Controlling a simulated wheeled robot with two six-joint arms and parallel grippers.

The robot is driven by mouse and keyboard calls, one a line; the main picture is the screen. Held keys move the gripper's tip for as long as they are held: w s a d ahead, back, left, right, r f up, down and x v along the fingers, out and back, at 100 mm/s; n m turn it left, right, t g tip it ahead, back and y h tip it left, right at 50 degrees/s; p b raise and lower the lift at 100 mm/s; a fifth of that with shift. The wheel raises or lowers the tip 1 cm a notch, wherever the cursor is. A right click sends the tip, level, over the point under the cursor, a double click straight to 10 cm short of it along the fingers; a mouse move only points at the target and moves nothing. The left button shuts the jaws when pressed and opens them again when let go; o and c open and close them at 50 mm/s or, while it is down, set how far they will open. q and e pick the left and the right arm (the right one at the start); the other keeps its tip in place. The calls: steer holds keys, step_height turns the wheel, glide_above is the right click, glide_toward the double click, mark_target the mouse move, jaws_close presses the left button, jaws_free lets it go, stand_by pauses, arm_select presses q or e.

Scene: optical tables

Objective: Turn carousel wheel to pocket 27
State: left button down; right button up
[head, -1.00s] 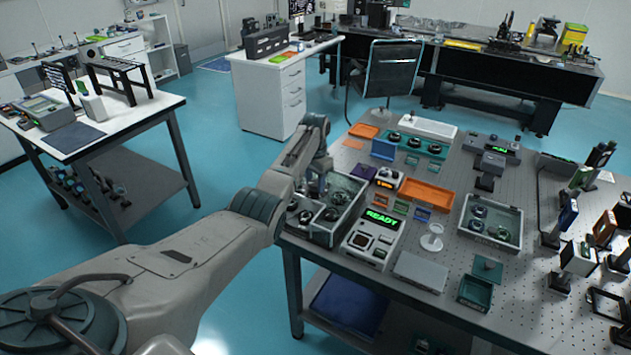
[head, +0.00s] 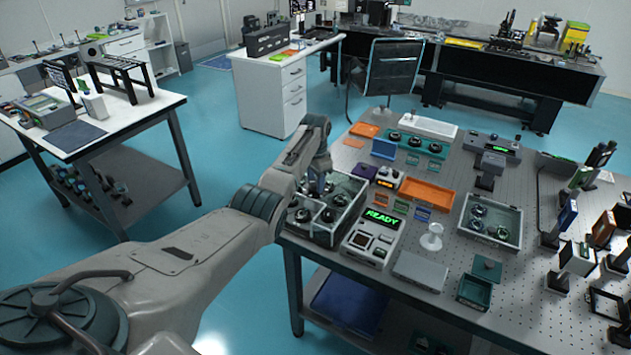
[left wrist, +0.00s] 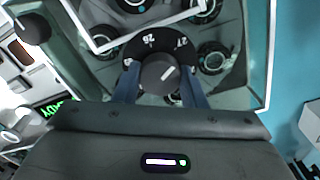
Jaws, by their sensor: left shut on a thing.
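The carousel wheel (left wrist: 165,44) is a dark disc with white numbers in the left wrist view. The numbers read about 26, left of the top, and 27, right of the top. A round dark knob (left wrist: 158,78) with a white line stands at its middle, the line slanting up to the right. My left gripper (left wrist: 160,74) is shut on the knob, one blue finger on each side. In the head view the wheel's glass-walled box (head: 343,228) is at the table's left edge, and my left arm hides part of it. My right gripper is not in view.
Several round mounts sit in the box around the wheel. A device with a green READY display (head: 381,217) stands right of the box. An orange tray (head: 427,194) and a grey case (head: 420,267) are farther right. Optics posts crowd the table's right side.

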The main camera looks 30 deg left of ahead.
arm_select(q)
steer(key=shift+w, duration=0.1)
steer(key=c, duration=1.2)
jaws_free()
steer(key=o, duration=0.3)
steer(key=shift+r, duration=0.2)
step_height(320, 180, up, 10)
steer(key=b, duration=0.3)
steer(key=shift+r, duration=0.2)
steer(key=shift+f, duration=0.1)
